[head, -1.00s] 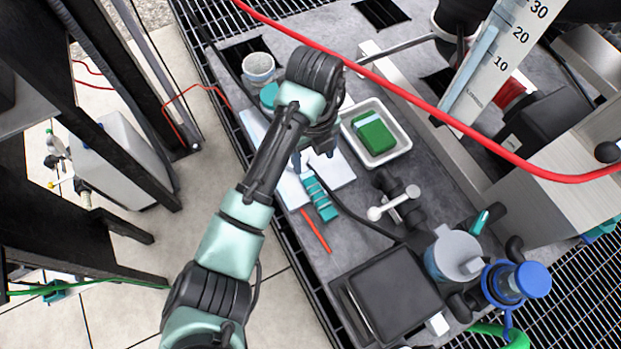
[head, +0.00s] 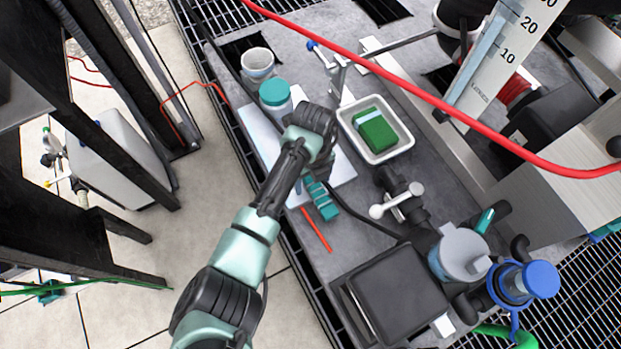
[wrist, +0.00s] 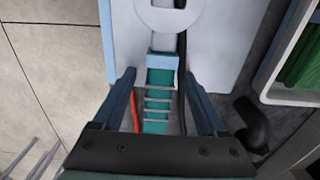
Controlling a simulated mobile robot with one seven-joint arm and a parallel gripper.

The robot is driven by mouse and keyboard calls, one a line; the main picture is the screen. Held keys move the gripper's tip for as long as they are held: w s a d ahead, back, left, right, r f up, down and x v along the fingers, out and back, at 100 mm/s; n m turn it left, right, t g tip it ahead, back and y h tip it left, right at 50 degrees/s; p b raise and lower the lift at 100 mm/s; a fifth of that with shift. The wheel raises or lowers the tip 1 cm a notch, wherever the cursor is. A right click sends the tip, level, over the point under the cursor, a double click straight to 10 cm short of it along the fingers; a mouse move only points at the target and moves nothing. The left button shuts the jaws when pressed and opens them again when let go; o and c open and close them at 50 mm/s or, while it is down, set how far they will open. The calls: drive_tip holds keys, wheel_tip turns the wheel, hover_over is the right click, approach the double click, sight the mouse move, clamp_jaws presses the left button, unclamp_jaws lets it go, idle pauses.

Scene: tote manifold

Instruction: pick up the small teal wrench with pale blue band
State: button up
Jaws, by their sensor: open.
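The small teal wrench lies across the edge of the white board. Its ridged teal handle (head: 322,201) shows below my gripper in the head view. In the wrist view the teal handle (wrist: 158,100), the pale blue band (wrist: 163,66) and a grey shaft running up to a grey ring end (wrist: 172,15) show. My gripper (wrist: 160,80) is open, with one finger on each side of the handle in that view. I cannot tell how high the fingers are above it. In the head view my gripper (head: 299,176) covers the wrench's far part.
A red stick (head: 317,231) lies just left of the handle. A white tray (head: 402,151) with a green block (head: 377,133) stands to the right. A teal-lidded jar (head: 275,94) and a white cup (head: 258,63) stand behind. A black cable runs close beside the wrench.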

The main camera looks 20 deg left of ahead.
clamp_jaws()
idle(0.4)
